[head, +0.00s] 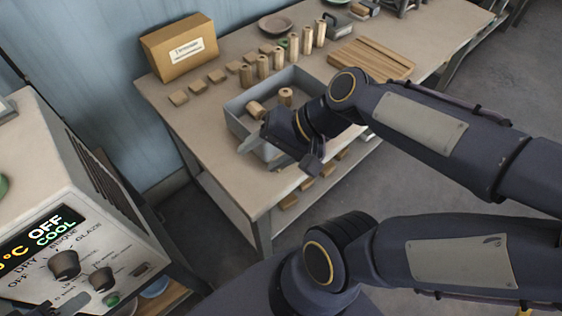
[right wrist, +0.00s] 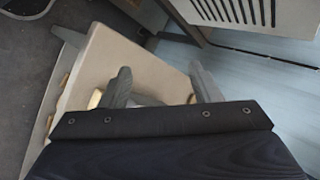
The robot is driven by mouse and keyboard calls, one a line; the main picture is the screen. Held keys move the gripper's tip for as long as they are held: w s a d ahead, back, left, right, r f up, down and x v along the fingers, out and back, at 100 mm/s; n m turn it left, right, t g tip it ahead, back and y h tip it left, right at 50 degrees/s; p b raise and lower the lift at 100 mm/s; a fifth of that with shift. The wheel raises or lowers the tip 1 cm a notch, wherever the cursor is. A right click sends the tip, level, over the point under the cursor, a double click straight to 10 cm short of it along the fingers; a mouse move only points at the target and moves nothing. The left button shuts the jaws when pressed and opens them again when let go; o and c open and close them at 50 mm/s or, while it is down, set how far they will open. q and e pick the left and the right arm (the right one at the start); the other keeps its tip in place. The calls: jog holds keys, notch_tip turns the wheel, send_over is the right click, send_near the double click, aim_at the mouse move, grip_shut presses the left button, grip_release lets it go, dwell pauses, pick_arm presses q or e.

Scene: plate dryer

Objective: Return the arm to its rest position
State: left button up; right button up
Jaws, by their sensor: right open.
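My right arm (head: 420,125) reaches in from the right, over the table. My right gripper (head: 258,147) is at the front of the grey bin and hides part of it. In the right wrist view, its two grey fingers (right wrist: 163,80) stand apart, with the tabletop beyond them and nothing visibly held. The grey bin (head: 238,108) sits on the table with wooden cylinders inside. At the bottom left corner, a dark part with a grey tip, apparently my left gripper (head: 62,306), shows beside the control panel. Too little of it shows to tell its jaws.
The table (head: 190,125) also bears upright wooden cylinders (head: 262,67), small blocks (head: 179,98), a cardboard box (head: 180,46), a plate (head: 275,24) and a wooden board (head: 371,58). Blocks lie on the shelf below. A machine (head: 45,170) with dials stands at left. Floor is clear at right.

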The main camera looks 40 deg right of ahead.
jog(key=shift+s+d+f+n+h, duration=0.15)
jog(key=shift+s+f+n+h, duration=0.25)
jog(key=shift+s+n, duration=0.55)
jog(key=shift+s+d+f+n+h, duration=0.1)
jog(key=shift+s+f+n+h, duration=0.25)
jog(key=shift+n, duration=1.05)
jog(key=shift+s+d+f+n+h, duration=0.2)
jog(key=shift+s+n+h, duration=0.35)
jog(key=shift+s+n, duration=0.45)
jog(key=shift+w+a, duration=0.1)
jog(key=shift+w, duration=0.1)
jog(key=shift+c, duration=0.3)
